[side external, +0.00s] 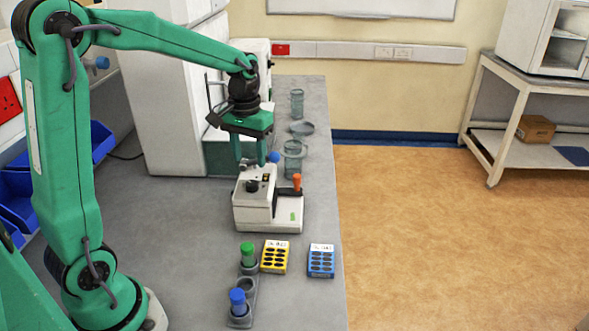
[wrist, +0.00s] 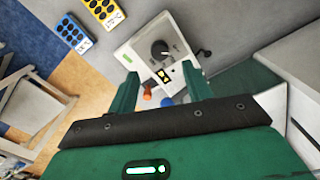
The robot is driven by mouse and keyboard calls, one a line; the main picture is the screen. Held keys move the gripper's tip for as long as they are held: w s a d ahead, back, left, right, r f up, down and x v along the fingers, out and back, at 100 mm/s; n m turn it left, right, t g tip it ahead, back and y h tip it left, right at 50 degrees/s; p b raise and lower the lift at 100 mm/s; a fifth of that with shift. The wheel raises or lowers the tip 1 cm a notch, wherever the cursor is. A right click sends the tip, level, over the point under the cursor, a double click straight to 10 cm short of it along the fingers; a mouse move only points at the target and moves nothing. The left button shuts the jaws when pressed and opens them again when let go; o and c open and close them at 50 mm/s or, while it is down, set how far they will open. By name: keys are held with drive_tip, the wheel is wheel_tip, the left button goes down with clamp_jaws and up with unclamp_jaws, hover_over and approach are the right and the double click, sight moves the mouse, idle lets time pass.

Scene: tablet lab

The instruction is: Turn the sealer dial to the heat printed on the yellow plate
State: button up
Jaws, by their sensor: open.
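The white sealer (side external: 255,213) stands on the grey bench below my gripper (side external: 250,160). Its black dial (side external: 252,187) is on top and shows more clearly in the wrist view (wrist: 160,49), with a pale pointer mark too small to read. My gripper is open and empty, its two fingers pointing down above the sealer; in the wrist view the fingers (wrist: 160,86) are apart from the dial. The yellow plate (side external: 275,257) lies in front of the sealer, with black ovals and a printed strip too small to read. It also shows in the wrist view (wrist: 105,10).
A blue plate (side external: 321,261) lies right of the yellow one. A grey rack (side external: 247,285) holds a green-capped tube (side external: 248,254) and a blue-capped tube (side external: 238,301). An orange handle (side external: 297,182) rises at the sealer's right. Glassware (side external: 293,160) stands behind, near the bench edge.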

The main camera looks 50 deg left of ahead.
sight(251, 183)
drive_tip(key=shift+f, duration=3.7)
drive_tip(key=c, duration=1)
